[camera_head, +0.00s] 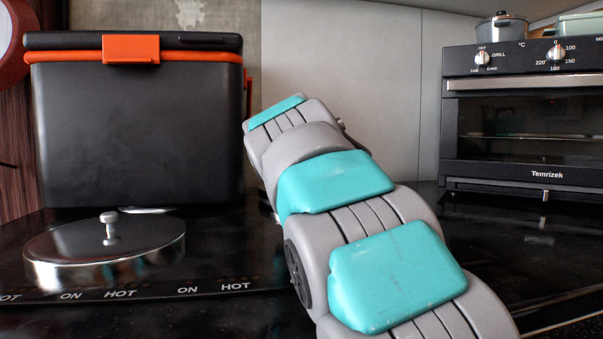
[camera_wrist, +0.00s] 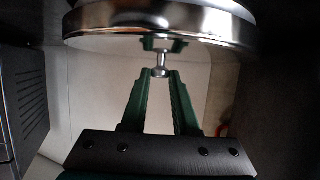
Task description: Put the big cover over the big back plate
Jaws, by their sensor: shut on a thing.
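My gripper (camera_wrist: 162,73) has its green fingers closed on the small metal knob of a shiny round metal cover (camera_wrist: 110,20). This held cover fills the top of the wrist view, and the fingers reflect in it. In the head view my arm hides the held cover and my gripper. Another round metal cover (camera_head: 75,255) with a knob lies on the black stove top (camera_head: 220,270) at the left front. The big back plate cannot be made out; whether the held cover touches anything below it is unclear.
A black cooler box (camera_head: 140,140) with an orange latch stands behind the stove's left part. A black oven (camera_head: 525,130) with pots on top stands at the right. A pale panelled wall (camera_head: 400,80) closes the back.

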